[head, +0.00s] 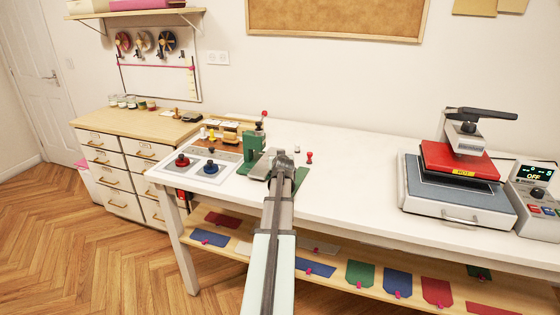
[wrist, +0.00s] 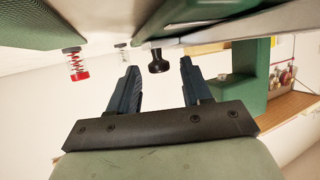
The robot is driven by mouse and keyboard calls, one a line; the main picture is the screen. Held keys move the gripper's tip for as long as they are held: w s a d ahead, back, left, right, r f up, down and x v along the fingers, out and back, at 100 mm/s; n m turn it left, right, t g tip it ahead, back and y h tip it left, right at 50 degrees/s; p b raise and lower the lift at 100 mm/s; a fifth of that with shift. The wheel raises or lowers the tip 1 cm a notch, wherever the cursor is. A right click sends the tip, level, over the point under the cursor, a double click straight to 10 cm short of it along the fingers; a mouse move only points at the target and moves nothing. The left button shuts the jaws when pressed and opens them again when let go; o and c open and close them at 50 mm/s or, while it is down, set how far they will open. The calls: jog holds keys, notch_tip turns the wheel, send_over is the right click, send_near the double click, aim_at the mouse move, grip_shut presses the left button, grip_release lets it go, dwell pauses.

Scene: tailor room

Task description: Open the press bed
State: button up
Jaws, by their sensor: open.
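In the head view my gripper (head: 283,162) is over the white table, just right of a small green press (head: 253,143) with a red-knobbed lever. The wrist view looks upside down. There my gripper (wrist: 159,72) is open, and a small black knob (wrist: 158,61) shows between its fingers with no visible contact. The knob sits by a grey metal edge (wrist: 205,35); the green press body (wrist: 250,85) is at the right. My arm hides part of this spot in the head view. A heat press with a red plate (head: 460,160) and a front-handled grey bed (head: 470,203) stands at the right.
A red peg (head: 309,157) and a white peg (head: 297,150) stand right of my gripper. A panel with red and blue knobs (head: 203,169) lies at left. A control box (head: 535,200) stands at far right. The middle of the table is clear.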

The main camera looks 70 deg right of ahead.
jog(key=v, duration=1.3)
jog(key=shift+s+a+r, duration=0.2)
jog(key=shift+s+a, duration=0.05)
jog(key=shift+a, duration=0.05)
jog(key=shift+o, duration=0.2)
